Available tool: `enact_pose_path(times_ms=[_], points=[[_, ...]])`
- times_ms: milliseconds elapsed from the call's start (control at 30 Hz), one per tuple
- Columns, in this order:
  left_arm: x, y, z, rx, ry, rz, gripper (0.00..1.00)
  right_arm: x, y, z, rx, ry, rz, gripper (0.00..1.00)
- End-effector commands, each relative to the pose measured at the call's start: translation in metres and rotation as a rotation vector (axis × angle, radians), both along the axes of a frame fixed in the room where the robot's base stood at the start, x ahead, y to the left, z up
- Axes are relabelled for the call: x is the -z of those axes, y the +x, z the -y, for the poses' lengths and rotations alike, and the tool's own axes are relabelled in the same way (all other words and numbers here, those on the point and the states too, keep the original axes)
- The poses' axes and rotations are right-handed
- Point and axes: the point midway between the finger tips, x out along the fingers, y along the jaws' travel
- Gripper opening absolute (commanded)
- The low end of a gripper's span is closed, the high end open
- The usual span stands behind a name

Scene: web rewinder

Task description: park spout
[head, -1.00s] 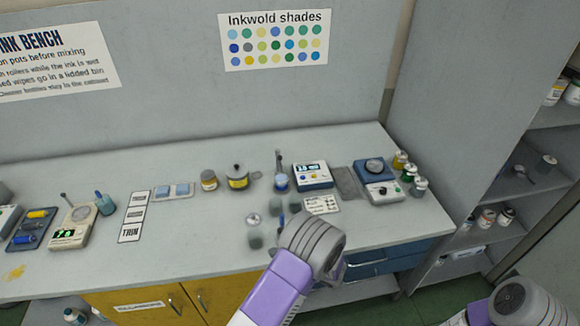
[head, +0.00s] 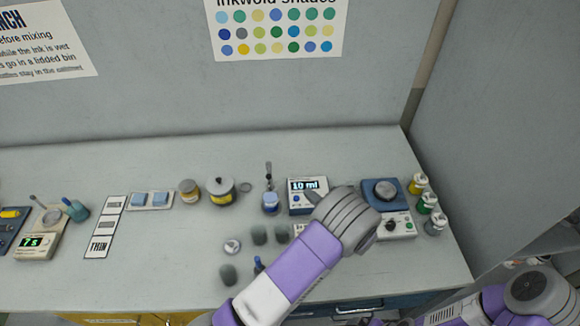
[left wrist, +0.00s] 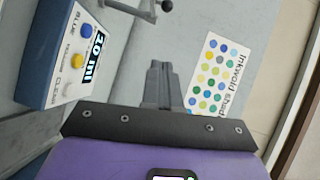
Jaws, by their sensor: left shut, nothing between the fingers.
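My right gripper is not visible.
A blue-and-white scale-like device (head: 396,225) and several small bottles (head: 427,203) stand to the right. A yellow-labelled pot (head: 221,191) stands left. The bench front between the cards (head: 104,228) and pots is clear.

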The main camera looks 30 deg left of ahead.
Motion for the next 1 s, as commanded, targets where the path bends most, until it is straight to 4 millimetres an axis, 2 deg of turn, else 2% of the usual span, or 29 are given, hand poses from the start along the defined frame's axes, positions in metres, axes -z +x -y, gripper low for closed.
enact_pose_path(times_ms=[300, 467, 900, 1000], points=[[0.000, 0.000, 0.000, 0.000, 0.000, 0.000, 0.00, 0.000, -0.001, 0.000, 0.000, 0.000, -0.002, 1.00], [0.001, 0.005, -0.011, -0.002, 0.000, 0.000, 0.00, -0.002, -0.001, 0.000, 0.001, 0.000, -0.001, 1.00], [0.013, 0.041, -0.091, -0.004, 0.001, 0.000, 0.00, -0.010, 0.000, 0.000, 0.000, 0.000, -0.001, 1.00], [0.016, 0.036, -0.106, -0.002, 0.001, -0.005, 0.00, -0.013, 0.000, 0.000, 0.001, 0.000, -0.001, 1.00]])
